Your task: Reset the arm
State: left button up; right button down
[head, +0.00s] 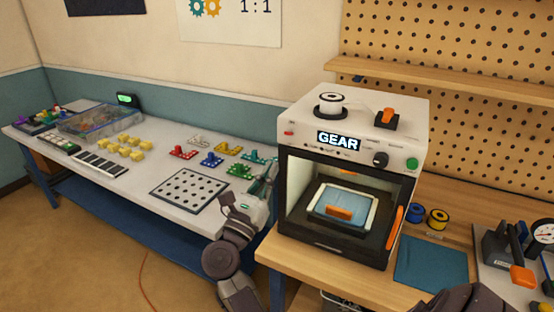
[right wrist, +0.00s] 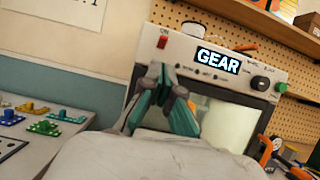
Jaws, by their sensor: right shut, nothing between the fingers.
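My right gripper (head: 270,168) is at the left side of the white and black GEAR machine (head: 307,115), over the right end of the white table. It is shut and empty, its teal fingers pointing up. In the right wrist view the shut gripper (right wrist: 160,72) covers part of the front of the machine (right wrist: 185,52). I cannot tell whether it touches the machine. My left gripper is not in view.
The white table (head: 150,188) holds a perforated plate (head: 189,187), several coloured parts, yellow blocks (head: 125,148) and a clear bin (head: 98,122). The wooden bench (head: 424,248) holds spools (head: 437,219), a blue mat (head: 431,262) and a tool with an orange handle (head: 523,276).

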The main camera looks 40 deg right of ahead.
jog(key=shift+s+a+f, duration=0.15)
jog(key=shift+a+f, duration=0.05)
jog(key=shift+a, duration=0.15)
dwell(0.3)
